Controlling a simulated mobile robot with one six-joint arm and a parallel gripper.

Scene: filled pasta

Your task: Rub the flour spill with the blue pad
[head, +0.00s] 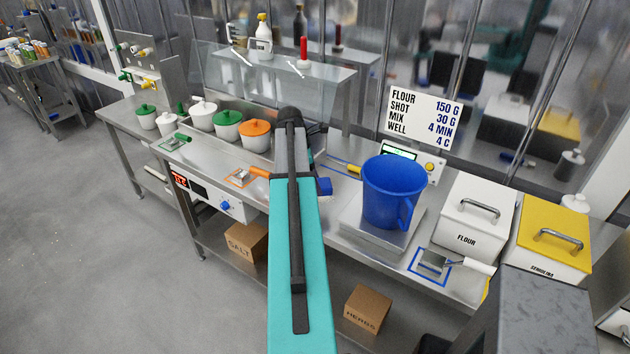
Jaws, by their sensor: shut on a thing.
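A small blue pad (325,186) shows just right of my teal arm, at the worktop. My gripper (316,176) is mostly hidden behind my arm; the little that shows is at the pad, and it is shut on it. The arm hides the pad's left part, and I cannot tell whether the pad touches the steel worktop (220,158). I cannot make out the flour spill; the stretch of worktop behind my arm is hidden.
A blue jug (392,192) stands on a scale (362,232) right of the pad. White FLOUR (465,240) and yellow (548,262) bins stand further right. Lidded pots (228,125) line the back left.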

